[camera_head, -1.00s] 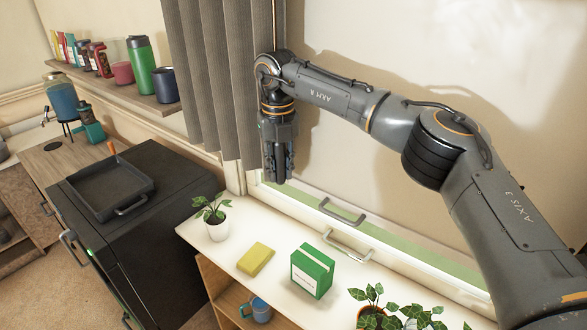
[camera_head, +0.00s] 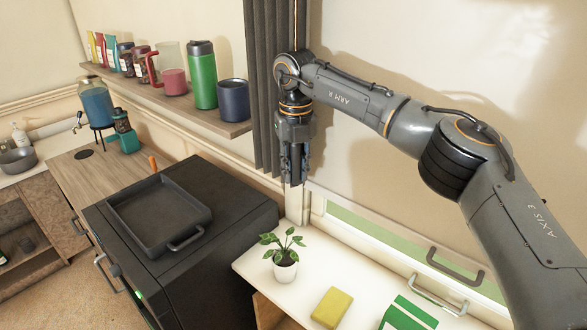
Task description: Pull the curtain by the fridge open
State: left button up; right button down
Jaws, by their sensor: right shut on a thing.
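The grey pleated curtain (camera_head: 267,95) hangs in a narrow bunch beside the window, at the top middle of the head view. My right gripper (camera_head: 291,178) points down at the curtain's right edge, its fingers closed on the curtain. The fingers and wrist hide part of that edge. A thin brownish rod shows just above the wrist. The black fridge (camera_head: 240,212) stands lower left of the curtain, with a dark tray (camera_head: 150,215) on top. My left gripper is out of view.
A wall shelf (camera_head: 160,106) with a green flask, mugs and jars is left of the curtain. A white counter (camera_head: 310,260) below the gripper holds a potted plant (camera_head: 285,262), a yellow sponge (camera_head: 331,307) and a green box (camera_head: 405,315). The window (camera_head: 400,245) has handles low down.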

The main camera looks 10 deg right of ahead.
jog(key=shift+d, duration=0.1)
jog(key=c, duration=1.3)
grip_release()
jog(key=shift+o, duration=0.8)
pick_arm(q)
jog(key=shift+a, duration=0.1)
pick_arm(e)
notch_tip(320, 180, up, 12)
jog(key=shift+f, duration=0.1)
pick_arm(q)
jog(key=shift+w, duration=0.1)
